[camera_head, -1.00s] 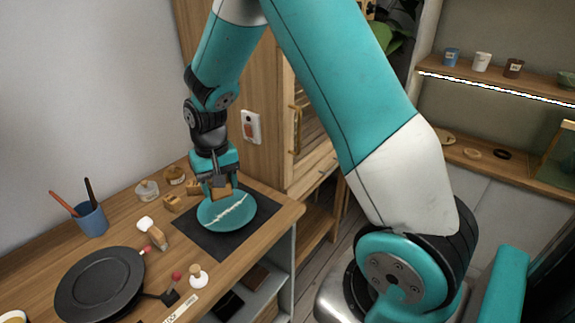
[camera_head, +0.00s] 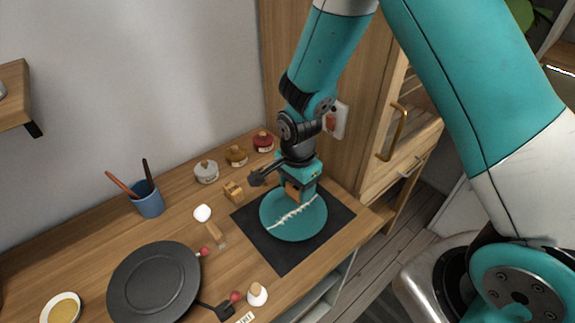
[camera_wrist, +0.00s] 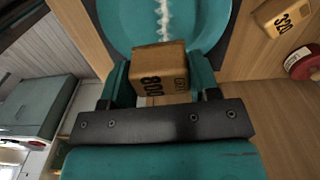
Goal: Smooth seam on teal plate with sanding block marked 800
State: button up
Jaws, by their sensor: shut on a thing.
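The teal plate (camera_head: 306,226) lies on a dark mat (camera_head: 336,213) near the right end of the wooden counter. A pale, rough seam (camera_head: 292,214) runs across it, and it also shows in the wrist view (camera_wrist: 163,20). My gripper (camera_head: 297,190) is at the plate's far edge. It is shut on the sanding block (camera_wrist: 160,72), a tan block that reads 800 in the wrist view. The block is close to the near end of the seam in the wrist view; I cannot tell whether it touches the plate.
Several small jars, including a red-topped one (camera_head: 263,142), line the back.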

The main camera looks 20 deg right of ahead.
aim_at(281, 219)
jog(key=shift+w+a+f+m, duration=0.15)
jog(key=shift+a+f+m, duration=0.25)
jog(key=shift+a, duration=0.05)
jog(key=f+b, duration=0.3)
jog(key=f, duration=0.1)
jog(key=shift+d+f+b, duration=0.1)
jog(key=shift+d+b, duration=0.15)
jog(key=shift+b, duration=0.1)
jog(key=shift+a, duration=0.1)
jog(key=shift+s+a+f, duration=0.15)
jog(key=shift+a+f, duration=0.05)
jog(key=shift+a, duration=0.7)
jog(key=shift+s+a+f, duration=0.1)
jog(key=shift+a+f, duration=0.05)
jog(key=shift+a, duration=0.75)
jog(key=shift+f+b, duration=0.8)
jog(key=shift+f, duration=0.05)
jog(key=shift+r, duration=0.1)
